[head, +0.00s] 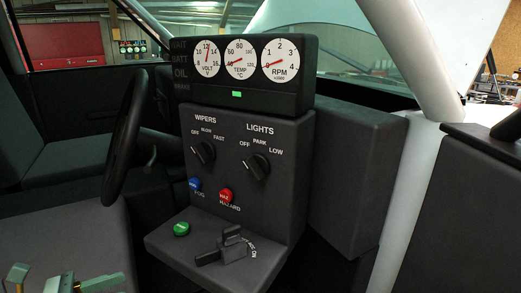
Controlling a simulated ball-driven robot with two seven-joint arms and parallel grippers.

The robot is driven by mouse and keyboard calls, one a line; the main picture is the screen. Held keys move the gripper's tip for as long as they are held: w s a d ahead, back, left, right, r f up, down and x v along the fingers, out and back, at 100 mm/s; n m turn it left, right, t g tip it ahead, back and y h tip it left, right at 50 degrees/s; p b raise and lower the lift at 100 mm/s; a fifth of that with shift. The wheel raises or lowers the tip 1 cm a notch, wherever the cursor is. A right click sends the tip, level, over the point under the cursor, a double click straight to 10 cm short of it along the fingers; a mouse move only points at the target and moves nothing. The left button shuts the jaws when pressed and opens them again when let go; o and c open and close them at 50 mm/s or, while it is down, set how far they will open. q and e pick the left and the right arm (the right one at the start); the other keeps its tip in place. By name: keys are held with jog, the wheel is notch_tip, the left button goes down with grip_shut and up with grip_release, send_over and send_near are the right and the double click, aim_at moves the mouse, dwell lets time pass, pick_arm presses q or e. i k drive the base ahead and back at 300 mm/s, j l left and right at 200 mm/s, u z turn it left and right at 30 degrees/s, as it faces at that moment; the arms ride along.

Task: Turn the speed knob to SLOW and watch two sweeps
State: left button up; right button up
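The wiper speed knob (203,153) is a black rotary knob on the dark console under the word WIPERS, with OFF, SLOW and FAST printed around it. Its pointer seems to lean to the upper left, toward OFF. The windshield (365,62) shows behind the console, and I cannot make out a wiper on it. My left gripper (43,279) is at the bottom left edge, partly cut off, with its greenish fingers apart and nothing seen between them. It is well below and left of the knob, touching nothing I can see. My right gripper is out of view.
A lights knob (257,167) sits right of the wiper knob. Below are a blue fog button (195,183), a red hazard button (226,195), a green button (181,229) and a black lever switch (231,240). The steering wheel (124,135) stands close on the left.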

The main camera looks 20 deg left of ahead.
aim_at(205, 152)
jog(key=k, duration=1)
